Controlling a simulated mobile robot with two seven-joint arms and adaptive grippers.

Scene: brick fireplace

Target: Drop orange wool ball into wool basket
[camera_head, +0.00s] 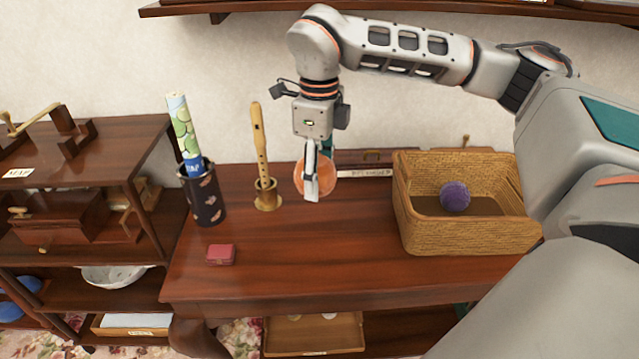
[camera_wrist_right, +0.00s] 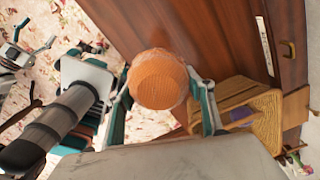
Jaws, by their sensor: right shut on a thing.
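My right gripper (camera_head: 312,178) is shut on the orange wool ball (camera_head: 327,177), above the wooden table between the recorder stand and the basket. The right wrist view shows the ball (camera_wrist_right: 158,79) between the two fingers (camera_wrist_right: 160,95). The wool basket (camera_head: 470,237) is a woven rectangular box, open at the top, on the right part of the table. A purple wool ball (camera_head: 455,196) lies inside it. The basket also shows in the right wrist view (camera_wrist_right: 270,105). The ball is to the left of the basket, apart from it.
A recorder (camera_head: 259,140) stands upright in a small holder left of the ball. A dark cylinder (camera_head: 206,196) holds a rolled paper. A small red box (camera_head: 221,254) lies near the table's front left. The table (camera_head: 320,255) is clear between that box and the basket.

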